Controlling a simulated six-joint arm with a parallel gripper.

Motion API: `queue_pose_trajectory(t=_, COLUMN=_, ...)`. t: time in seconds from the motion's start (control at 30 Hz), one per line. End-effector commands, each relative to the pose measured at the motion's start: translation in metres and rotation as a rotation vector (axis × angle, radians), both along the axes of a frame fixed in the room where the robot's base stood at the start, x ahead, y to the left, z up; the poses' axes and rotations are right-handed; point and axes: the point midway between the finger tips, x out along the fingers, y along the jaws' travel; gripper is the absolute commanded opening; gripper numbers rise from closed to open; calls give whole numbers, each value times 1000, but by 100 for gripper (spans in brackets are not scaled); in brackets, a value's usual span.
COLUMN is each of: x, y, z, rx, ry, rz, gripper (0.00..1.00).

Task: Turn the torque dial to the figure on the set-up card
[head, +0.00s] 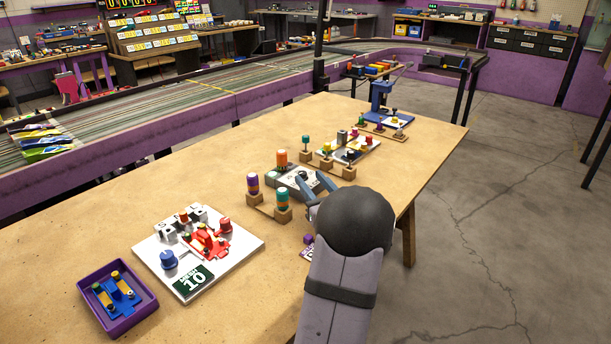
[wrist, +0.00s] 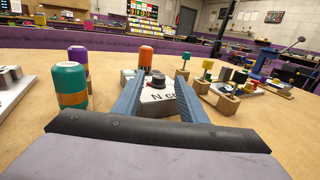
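The torque dial is a black knob (wrist: 157,79) on a light grey box (wrist: 158,97) with letters starting "N c" on its front; the rest of the lettering is hidden. In the head view the box (head: 279,182) stands mid-table, just beyond my gripper (head: 300,183). My gripper is open, its two blue-grey fingers apart and pointing at the box; in the wrist view the knob shows between them. I cannot tell if they touch the box. A dark green card (head: 194,281) reading "10" lies on the white board at left.
Capped cylinders in green and orange (head: 283,206), purple (head: 253,184) and orange (head: 282,158) stand left of and behind the dial. Wooden blocks with coloured pegs (head: 327,162) stand to its right. A white board with a red car (head: 205,242) and a purple tray (head: 92,316) lie at left.

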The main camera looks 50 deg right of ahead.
Motion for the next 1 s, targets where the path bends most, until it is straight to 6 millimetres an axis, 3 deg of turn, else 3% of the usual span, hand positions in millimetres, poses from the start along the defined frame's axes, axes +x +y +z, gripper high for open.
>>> queue_pose_trajectory(t=0.2, x=5, y=-21, z=16, rx=-23, ry=-25, rz=165, gripper=38)
queue_pose_trajectory(t=0.5, x=-9, y=-29, z=3, rx=-6, ry=3, rz=399, gripper=38)
queue_pose_trajectory(t=0.8, x=-18, y=-28, z=-8, rx=11, ry=25, rz=465, gripper=38)
queue_pose_trajectory(t=1.0, x=-12, y=-27, z=-8, rx=10, ry=25, rz=466, gripper=38)
